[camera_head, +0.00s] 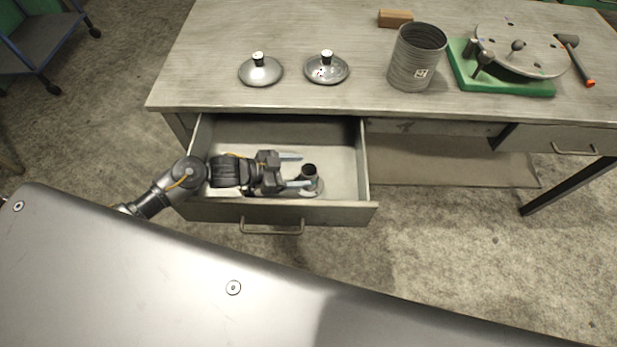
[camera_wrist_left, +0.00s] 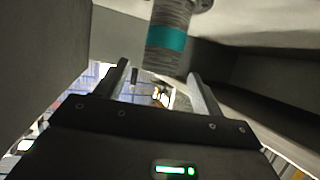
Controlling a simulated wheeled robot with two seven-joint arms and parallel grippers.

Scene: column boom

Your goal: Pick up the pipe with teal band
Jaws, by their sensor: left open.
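The pipe with the teal band (camera_head: 310,171) stands in the open drawer (camera_head: 345,160), near its front right part. In the left wrist view the pipe (camera_wrist_left: 168,22) is grey and ribbed, with a teal band around it and a wider flange at one end. My left gripper (camera_head: 297,170) is inside the drawer, reaching in from the left, with its fingers pointing at the pipe. In the left wrist view its open fingers (camera_wrist_left: 159,71) lie on either side of the pipe's line, just short of it or at its near end. I cannot tell whether they touch it. My right gripper is out of view.
The drawer's front wall (camera_head: 330,214) and side walls surround my left gripper closely. On the desk (camera_head: 210,60) are two knobbed lids (camera_head: 260,72) (camera_head: 326,70), a grey ribbed canister (camera_head: 412,62), a wooden block (camera_head: 395,18), a disc fixture on a green base (camera_head: 520,88) and a hammer (camera_head: 577,62).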

